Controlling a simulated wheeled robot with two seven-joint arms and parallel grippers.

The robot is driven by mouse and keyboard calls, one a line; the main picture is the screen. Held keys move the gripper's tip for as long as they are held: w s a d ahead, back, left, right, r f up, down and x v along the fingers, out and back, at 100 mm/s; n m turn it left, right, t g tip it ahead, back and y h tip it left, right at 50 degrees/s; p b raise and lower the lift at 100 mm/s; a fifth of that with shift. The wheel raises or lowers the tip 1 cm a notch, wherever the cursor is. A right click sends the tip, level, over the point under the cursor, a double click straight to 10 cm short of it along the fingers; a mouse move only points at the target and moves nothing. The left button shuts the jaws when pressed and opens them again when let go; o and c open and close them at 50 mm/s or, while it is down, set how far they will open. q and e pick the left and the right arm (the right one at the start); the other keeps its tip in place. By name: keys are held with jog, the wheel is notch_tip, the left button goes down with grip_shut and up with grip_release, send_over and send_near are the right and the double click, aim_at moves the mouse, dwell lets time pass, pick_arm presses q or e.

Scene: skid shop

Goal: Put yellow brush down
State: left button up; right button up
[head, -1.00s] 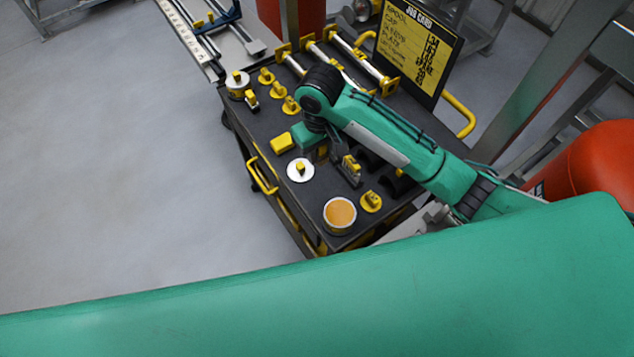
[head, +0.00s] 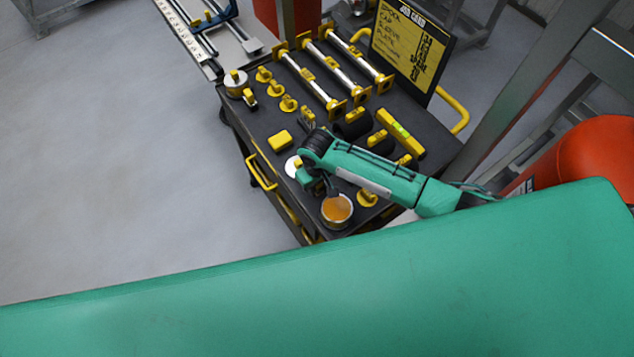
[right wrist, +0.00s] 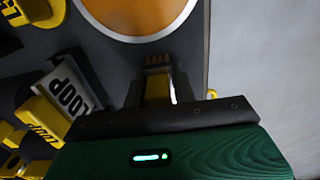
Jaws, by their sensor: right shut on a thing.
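My right gripper (head: 325,189) is low over the near end of the dark cart top, beside the round tin of orange stuff (head: 337,208). In the right wrist view the gripper (right wrist: 158,88) is shut on the yellow brush (right wrist: 157,61). Only a small tan-yellow end shows between the dark fingers; the rest is hidden. That end points towards the tin (right wrist: 135,38), just below its rim in the picture. I cannot tell whether the brush touches the cart top. My left gripper is not in view.
A yellow level (head: 401,131), silver rods (head: 309,80) and a job card board (head: 412,50) are farther back.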

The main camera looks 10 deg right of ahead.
jog(key=shift+f, duration=0.15)
jog(key=o, duration=1)
jog(key=shift+f, duration=0.1)
jog(key=shift+o, duration=0.2)
notch_tip(320, 180, up, 11)
jog(key=shift+w+r+b, duration=0.1)
jog(key=shift+b, duration=0.95)
jog(key=shift+r, duration=0.6)
